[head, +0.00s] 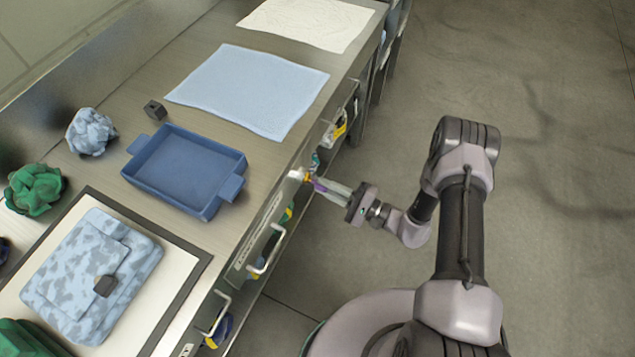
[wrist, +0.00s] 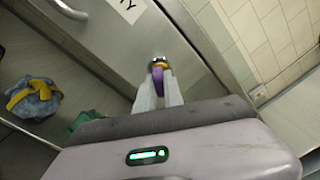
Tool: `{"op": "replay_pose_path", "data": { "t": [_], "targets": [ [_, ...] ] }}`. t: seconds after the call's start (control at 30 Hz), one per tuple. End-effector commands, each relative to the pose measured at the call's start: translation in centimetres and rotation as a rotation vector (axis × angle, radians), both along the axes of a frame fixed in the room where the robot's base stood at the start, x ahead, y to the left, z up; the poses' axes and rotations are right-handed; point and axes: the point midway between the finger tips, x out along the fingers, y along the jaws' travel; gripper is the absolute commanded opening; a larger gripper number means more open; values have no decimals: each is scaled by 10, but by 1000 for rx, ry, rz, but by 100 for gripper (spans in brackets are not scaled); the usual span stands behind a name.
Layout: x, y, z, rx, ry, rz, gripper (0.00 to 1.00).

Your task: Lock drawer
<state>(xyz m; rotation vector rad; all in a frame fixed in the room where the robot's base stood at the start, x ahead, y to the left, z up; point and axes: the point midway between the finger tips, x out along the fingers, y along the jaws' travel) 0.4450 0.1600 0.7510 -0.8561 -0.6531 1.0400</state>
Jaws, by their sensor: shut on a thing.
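My gripper (head: 322,187) is shut on a small key (wrist: 158,79) with a purple and yellow head, between its pale fingers. In the wrist view, the key's far end is at a round metal lock (wrist: 157,62) on the grey drawer front (wrist: 150,38). I cannot tell how deep the key sits or which way the lock is turned. In the head view, the key is at the bench's front face, beside a labelled drawer (head: 243,254) with a metal handle (head: 268,252). The fingers partly hide the key.
The bench top holds a blue tray (head: 188,168), a light blue cloth (head: 247,88), a small dark block (head: 154,110), a patterned bag (head: 90,277) on a framed mat, and crumpled green (head: 34,188) and blue cloth. Handles stick out along the front. The floor to the right is clear.

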Motion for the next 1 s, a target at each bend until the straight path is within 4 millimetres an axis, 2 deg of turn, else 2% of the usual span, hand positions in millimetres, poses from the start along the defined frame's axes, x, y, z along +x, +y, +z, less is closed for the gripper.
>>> {"op": "replay_pose_path", "data": {
  "t": [0.17, 0.3, 0.37, 0.6, 0.7, 0.73, 0.83, 1.0],
  "targets": [
    [0, 0, 0, -9, -20, -1, 0],
    [0, 0, -1, -100, -244, -17, 0],
    [-1, 0, -1, -119, -291, -21, 0],
    [-1, 0, -1, -131, -321, -22, 0],
    [-1, 0, -1, -199, -487, -34, 0],
    [-1, 0, -1, -196, -479, -33, 18],
    [-1, 0, 0, -194, -476, -33, 38],
    [0, 0, 0, -194, -474, -34, 38]
  ]
}}
